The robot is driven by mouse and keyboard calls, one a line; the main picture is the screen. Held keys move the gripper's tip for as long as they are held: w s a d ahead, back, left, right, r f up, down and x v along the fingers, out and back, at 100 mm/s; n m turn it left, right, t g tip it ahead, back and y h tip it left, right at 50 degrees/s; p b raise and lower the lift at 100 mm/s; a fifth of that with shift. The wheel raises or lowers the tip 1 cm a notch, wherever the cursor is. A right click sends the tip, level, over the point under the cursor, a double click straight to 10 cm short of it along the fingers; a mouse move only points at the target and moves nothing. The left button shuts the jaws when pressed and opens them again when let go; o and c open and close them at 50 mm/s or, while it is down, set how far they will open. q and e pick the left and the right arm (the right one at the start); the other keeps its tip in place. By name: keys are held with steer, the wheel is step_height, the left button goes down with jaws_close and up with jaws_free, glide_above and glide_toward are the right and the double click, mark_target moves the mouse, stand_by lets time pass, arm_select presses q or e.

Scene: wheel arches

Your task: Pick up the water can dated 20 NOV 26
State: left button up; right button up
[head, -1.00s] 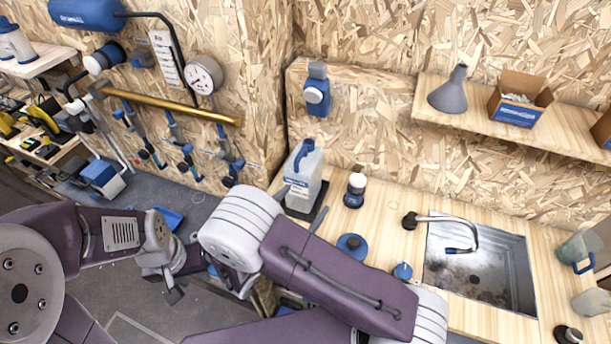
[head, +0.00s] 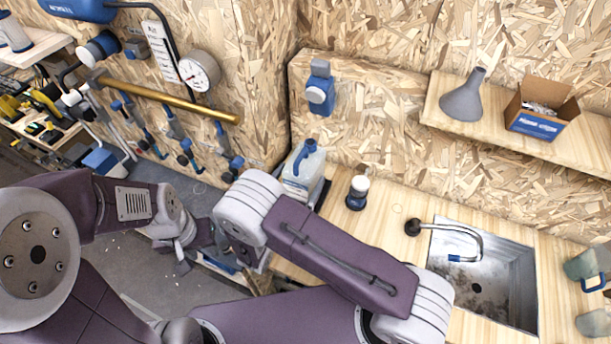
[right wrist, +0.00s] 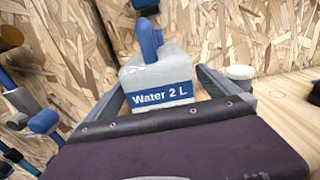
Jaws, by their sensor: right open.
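My right gripper (right wrist: 163,82) is open, with one finger on each side of the can in that view. I cannot tell whether they touch it.
A dark bottle with a white cap (head: 357,192) stands right of the can. A sink (head: 485,285) with a tap (head: 450,232) lies further right. A shelf (head: 440,110) holds a funnel (head: 465,95) and a carton (head: 537,110). A brass rail (head: 165,98) crosses the left wall.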

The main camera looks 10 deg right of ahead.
steer(key=x, duration=0.1)
steer(key=p+x, duration=0.1)
steer(key=x, duration=0.1)
steer(key=shift+w+d+r, duration=0.15)
steer(key=shift+w+r, duration=0.1)
steer(key=shift+r, duration=0.05)
steer(key=shift+w+d+f, duration=0.15)
steer(key=shift+w, duration=0.05)
steer(key=c, duration=2.1)
steer(key=shift+o, duration=0.2)
